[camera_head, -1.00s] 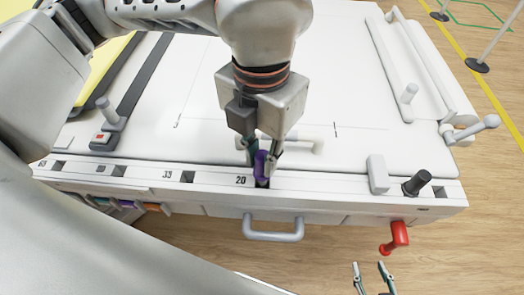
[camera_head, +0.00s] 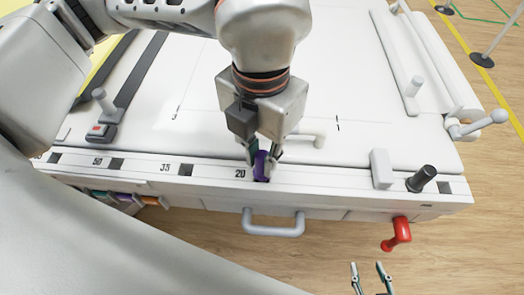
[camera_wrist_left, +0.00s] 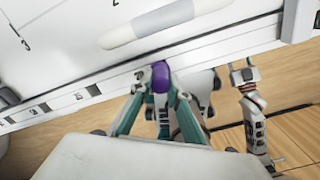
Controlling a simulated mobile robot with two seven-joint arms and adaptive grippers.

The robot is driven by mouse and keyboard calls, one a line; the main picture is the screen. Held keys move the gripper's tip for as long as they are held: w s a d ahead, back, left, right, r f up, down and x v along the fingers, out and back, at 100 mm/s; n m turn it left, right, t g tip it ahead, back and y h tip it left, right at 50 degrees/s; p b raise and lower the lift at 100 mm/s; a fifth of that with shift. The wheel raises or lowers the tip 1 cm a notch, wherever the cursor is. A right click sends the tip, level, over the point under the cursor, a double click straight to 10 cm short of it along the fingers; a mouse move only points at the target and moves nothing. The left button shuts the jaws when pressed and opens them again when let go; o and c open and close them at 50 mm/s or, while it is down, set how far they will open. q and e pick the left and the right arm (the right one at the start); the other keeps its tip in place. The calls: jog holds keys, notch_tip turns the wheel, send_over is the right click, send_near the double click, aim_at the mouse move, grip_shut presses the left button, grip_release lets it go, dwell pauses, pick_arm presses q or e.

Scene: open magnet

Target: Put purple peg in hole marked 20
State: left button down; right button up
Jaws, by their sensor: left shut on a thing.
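My left gripper (camera_head: 262,160) is shut on the purple peg (camera_head: 261,167) at the white rail along the table's front edge. The peg stands upright right beside the printed mark 20 (camera_head: 240,173), at the place of that mark's hole. The hole itself is hidden by the peg and fingers, so I cannot tell how deep the peg sits. The peg also shows between the fingers in the left wrist view (camera_wrist_left: 161,76). My right gripper (camera_head: 371,278) is open and empty, low in front of the table.
The rail (camera_head: 330,187) has other square holes, including one by the mark 35 (camera_head: 186,169). A grey handle (camera_head: 273,222) and a red handle (camera_head: 397,234) stick out in front.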

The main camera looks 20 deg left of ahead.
pick_arm(q)
jog(key=shift+f, duration=0.4)
jog(key=c, duration=1.8)
grip_release()
jog(key=shift+c, duration=0.2)
notch_tip(320, 180, up, 12)
